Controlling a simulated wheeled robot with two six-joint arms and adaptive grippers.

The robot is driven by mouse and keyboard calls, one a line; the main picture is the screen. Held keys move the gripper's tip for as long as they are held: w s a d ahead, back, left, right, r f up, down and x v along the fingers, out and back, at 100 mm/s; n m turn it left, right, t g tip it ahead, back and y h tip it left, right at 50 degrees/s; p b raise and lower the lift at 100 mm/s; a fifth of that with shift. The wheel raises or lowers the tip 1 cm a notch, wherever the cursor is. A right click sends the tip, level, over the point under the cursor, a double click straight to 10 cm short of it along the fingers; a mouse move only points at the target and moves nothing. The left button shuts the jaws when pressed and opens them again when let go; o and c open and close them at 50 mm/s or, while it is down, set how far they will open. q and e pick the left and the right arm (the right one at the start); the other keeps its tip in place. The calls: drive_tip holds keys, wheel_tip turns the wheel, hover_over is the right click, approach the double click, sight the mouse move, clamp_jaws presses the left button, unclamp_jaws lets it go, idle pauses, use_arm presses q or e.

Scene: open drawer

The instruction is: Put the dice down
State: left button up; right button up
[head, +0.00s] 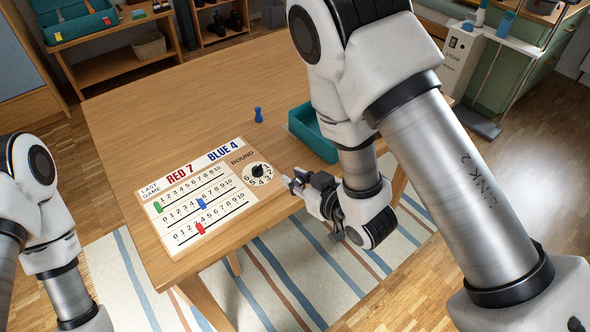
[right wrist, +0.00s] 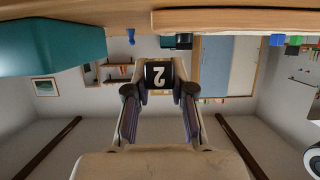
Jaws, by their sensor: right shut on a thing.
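The dice shows in the right wrist view as a black cube (right wrist: 158,75) with a white 2 that appears upside down. My right gripper (right wrist: 158,92) is shut on it, one finger on each side. In the head view my right gripper (head: 296,184) is at the table's near right edge, just right of the score board; I cannot make out the dice there. In the right wrist view the table shows along the top, with a gap between it and the dice. My left arm is at the left edge of the head view, its gripper out of sight.
The wooden table (head: 180,105) holds the score board (head: 190,236) with red, blue and green markers and a black dial (head: 258,171). A blue pawn (head: 258,115) and a teal open tray (head: 303,133) stand farther back. Bare wood lies left of the pawn.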

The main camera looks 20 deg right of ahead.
drive_tip(key=shift+w+d+f+b, duration=0.15)
drive_tip(key=shift+w+f+b, duration=0.1)
drive_tip(key=shift+w, duration=0.25)
drive_tip(key=shift+w+d+f+b, duration=0.1)
drive_tip(key=shift+w+f+b, duration=0.15)
drive_tip(key=shift+w, duration=0.25)
drive_tip(key=shift+w+d+r+p, duration=0.2)
drive_tip(key=shift+w+p, duration=0.15)
drive_tip(key=shift+w, duration=0.25)
drive_tip(key=shift+w+d+r+p, duration=0.1)
drive_tip(key=shift+w+r+p, duration=0.1)
drive_tip(key=shift+w+p, duration=0.25)
hover_over(295, 161)
drive_tip(key=shift+s+f, duration=0.35)
drive_tip(key=shift+s, duration=0.05)
drive_tip(key=f, duration=0.2)
drive_tip(key=w+f, duration=0.1)
drive_tip(key=f, duration=0.1)
use_arm(q)
drive_tip(key=shift+f, duration=0.8)
use_arm(e)
drive_tip(key=shift+r, duration=0.1)
drive_tip(key=shift+s, duration=0.1)
drive_tip(key=shift+f, duration=0.2)
drive_tip(key=o, duration=0.8)
drive_tip(key=shift+c, duration=0.2)
use_arm(q)
drive_tip(key=shift+f, duration=0.1)
